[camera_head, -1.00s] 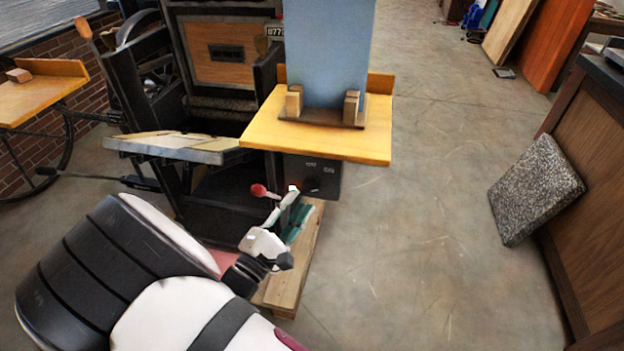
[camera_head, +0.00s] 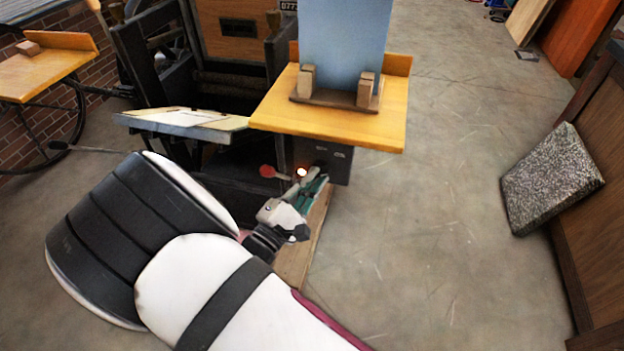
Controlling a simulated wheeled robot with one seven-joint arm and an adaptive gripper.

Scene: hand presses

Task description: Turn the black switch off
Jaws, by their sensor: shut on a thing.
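A dark control box (camera_head: 338,161) with small pale labels hangs under the yellow side table of the press. The black switch is on its front; my gripper's fingers cover most of it, so its position is hard to read. My gripper (camera_head: 316,180), white and grey with greenish fingers, reaches up to the box front and is shut at the switch. The contact itself is too small to see clearly. A small bright spot (camera_head: 302,172) shows just left of the fingertips.
A red-tipped lever (camera_head: 268,171) is close left of my gripper. The yellow table (camera_head: 390,122), carrying a blue-grey panel (camera_head: 343,45), overhangs the box. A wooden skid (camera_head: 302,246) lies below. Open floor is to the right, with a speckled slab (camera_head: 552,180) leaning on a cabinet.

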